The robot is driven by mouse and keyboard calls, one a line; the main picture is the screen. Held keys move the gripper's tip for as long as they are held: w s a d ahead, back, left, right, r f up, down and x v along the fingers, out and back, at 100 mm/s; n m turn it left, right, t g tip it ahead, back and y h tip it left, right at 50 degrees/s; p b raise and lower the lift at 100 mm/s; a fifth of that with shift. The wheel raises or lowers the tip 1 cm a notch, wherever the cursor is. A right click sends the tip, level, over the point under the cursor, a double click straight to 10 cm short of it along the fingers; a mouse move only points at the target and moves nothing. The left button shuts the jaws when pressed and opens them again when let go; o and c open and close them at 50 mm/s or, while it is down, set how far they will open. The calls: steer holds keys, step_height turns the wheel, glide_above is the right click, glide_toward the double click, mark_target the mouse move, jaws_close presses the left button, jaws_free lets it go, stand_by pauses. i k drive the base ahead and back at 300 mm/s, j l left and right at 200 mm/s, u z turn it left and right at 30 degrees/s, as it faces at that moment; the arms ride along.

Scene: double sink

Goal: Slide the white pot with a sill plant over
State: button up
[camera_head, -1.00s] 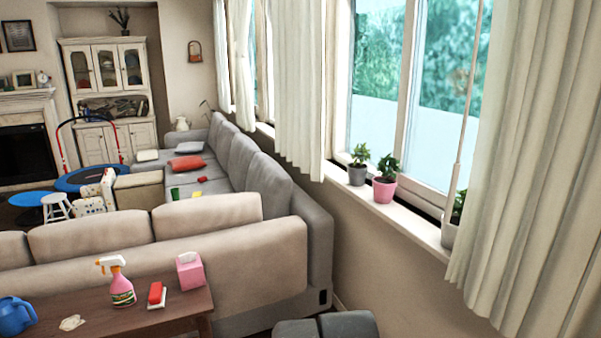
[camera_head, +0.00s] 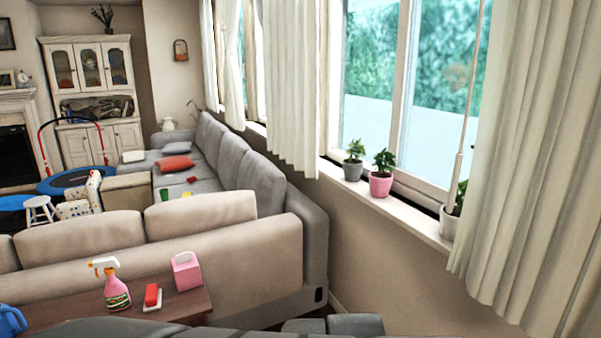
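The white pot (camera_head: 447,225) stands upright on the window sill at the right of the head view, with a green plant (camera_head: 459,198) in it. The curtain's edge hides part of its right side. A thin pale rod hangs in front of the plant. A pink pot (camera_head: 380,185) with a plant stands further along the sill to the left, and a grey pot (camera_head: 352,171) with a plant stands beyond it. The three pots are apart. My gripper cannot be made out in the view.
The sill (camera_head: 412,217) is bare between the pink and white pots. A long curtain (camera_head: 525,170) hangs at the right.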

mark_target(449, 223)
steer(key=z, duration=1.15)
